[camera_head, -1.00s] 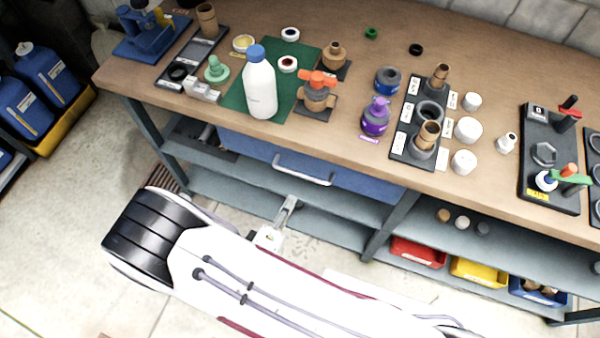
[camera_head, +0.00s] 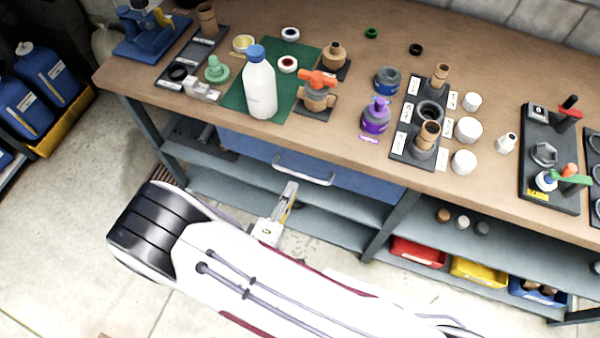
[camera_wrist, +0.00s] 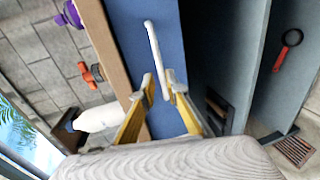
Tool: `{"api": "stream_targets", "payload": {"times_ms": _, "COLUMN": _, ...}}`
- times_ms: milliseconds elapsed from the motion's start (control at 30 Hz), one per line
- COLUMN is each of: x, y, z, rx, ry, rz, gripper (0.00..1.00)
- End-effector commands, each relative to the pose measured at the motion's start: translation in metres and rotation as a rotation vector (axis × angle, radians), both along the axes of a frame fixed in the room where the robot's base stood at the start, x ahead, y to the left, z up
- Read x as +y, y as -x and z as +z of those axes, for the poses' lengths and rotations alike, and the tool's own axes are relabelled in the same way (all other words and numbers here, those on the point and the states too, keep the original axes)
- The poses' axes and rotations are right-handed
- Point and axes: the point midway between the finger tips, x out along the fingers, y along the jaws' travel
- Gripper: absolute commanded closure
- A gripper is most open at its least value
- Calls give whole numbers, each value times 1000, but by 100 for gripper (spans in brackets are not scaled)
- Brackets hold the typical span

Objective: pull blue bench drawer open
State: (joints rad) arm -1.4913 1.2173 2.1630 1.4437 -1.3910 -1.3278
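The blue bench drawer (camera_head: 350,178) sits under the bench top and looks closed. Its pale bar handle (camera_head: 303,178) runs across the front. In the wrist view the drawer front (camera_wrist: 170,22) is a blue panel and the handle (camera_wrist: 153,48) runs up the picture. My gripper (camera_head: 291,187) is just in front of and below the handle. In the wrist view its two yellow-sided fingers (camera_wrist: 160,82) are apart, with one end of the handle showing between their tips. I cannot tell whether they touch it.
The bench top (camera_head: 215,120) holds a white bottle (camera_head: 260,88), an orange-handled valve (camera_head: 318,92) and a purple-topped fitting (camera_head: 376,116). Grey shelves (camera_head: 335,232) lie below the drawer. Red (camera_head: 418,253) and yellow (camera_head: 478,272) bins stand at the lower right.

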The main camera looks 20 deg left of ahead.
Motion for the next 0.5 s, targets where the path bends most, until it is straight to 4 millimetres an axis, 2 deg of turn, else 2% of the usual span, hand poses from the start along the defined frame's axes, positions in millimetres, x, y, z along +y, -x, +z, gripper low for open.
{"api": "stream_targets", "payload": {"times_ms": 500, "x": -1, "y": -44, "z": -9, "rx": -1, "ry": -1, "rz": -4, "gripper": 86}}
